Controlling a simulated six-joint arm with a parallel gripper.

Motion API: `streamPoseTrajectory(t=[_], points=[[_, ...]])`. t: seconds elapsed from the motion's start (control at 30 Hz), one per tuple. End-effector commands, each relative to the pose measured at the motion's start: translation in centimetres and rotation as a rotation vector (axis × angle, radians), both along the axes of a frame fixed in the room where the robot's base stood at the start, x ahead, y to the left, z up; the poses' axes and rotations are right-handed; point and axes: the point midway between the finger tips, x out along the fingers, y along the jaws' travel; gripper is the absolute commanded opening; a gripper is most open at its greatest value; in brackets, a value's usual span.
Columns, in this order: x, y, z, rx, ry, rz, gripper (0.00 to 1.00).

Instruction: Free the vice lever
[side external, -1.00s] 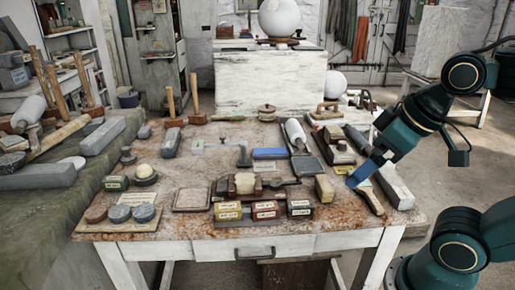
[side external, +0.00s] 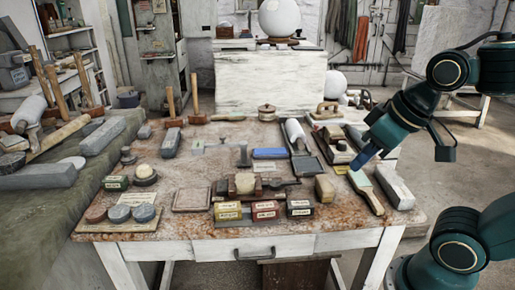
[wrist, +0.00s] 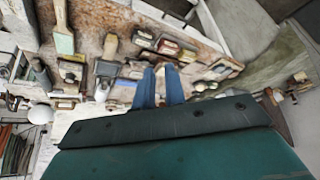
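The small dark vice (side external: 222,188) stands near the front middle of the table in the side external view, with a pale lump (side external: 245,183) at its middle. Its dark lever (side external: 284,183) points right, towards a tan block (side external: 325,188); whether they touch is too small to tell. My gripper (side external: 358,164) is above the right part of the table, right of the lever and well apart from it. In the wrist view my gripper's two blue fingers (wrist: 159,87) are apart with nothing between them. The fingers partly cover the vice area there.
Labelled boxes, one of them red (side external: 265,210), stand in front of the vice. A wooden-handled tool (side external: 365,190) and a long grey stone (side external: 394,187) lie at the right. A blue-topped block (side external: 270,153) lies behind. Bare tabletop shows left of centre.

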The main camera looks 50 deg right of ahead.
Motion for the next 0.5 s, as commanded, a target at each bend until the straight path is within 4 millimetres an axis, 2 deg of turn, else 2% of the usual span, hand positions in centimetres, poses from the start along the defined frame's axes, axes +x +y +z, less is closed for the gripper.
streamPoseTrajectory(t=[0.5], points=[[6.5,-3.4,-2.4,0.025,0.069,-0.205,0.00]])
